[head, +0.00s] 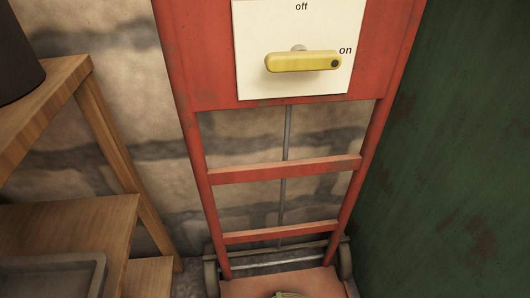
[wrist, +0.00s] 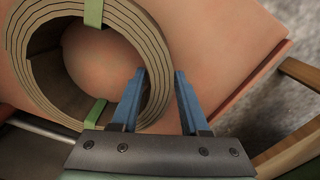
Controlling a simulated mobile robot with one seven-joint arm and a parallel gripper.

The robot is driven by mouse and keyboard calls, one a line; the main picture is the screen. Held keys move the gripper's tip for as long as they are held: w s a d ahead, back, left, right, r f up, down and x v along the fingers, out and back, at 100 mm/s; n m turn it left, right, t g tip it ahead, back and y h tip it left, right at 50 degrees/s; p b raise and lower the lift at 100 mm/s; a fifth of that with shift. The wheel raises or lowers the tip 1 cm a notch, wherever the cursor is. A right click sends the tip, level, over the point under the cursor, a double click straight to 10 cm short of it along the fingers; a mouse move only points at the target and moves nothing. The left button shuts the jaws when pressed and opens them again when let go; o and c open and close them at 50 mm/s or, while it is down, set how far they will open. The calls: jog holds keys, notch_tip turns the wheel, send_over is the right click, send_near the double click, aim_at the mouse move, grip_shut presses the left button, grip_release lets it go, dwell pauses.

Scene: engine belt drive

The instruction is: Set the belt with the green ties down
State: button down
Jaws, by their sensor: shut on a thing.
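The belt (wrist: 135,28) is a thick tan coil of several layers, held by green ties (wrist: 93,12) at its top and bottom in the wrist view. My gripper (wrist: 159,75) has blue fingers, one on each side of the coil's right wall, and is shut on it. The coil is over a flat reddish plate (wrist: 225,45); whether it touches the plate is unclear. In the head view only a small tan edge, probably the belt (head: 290,295), shows at the bottom border. My gripper is not seen there.
A red hand-truck-like frame (head: 285,170) stands against the stone wall, with a reddish plate (head: 240,288) at its foot. A white switch panel (head: 300,88) has a yellow handle (head: 300,62) toward "on". Wooden shelves (head: 70,225) are left, a green wall (head: 460,170) right.

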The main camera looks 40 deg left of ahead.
jog(key=shift+c, duration=2)
grip_release()
notch_tip(320, 180, up, 12)
jog(key=p, duration=0.8)
jog(key=shift+s, duration=0.15)
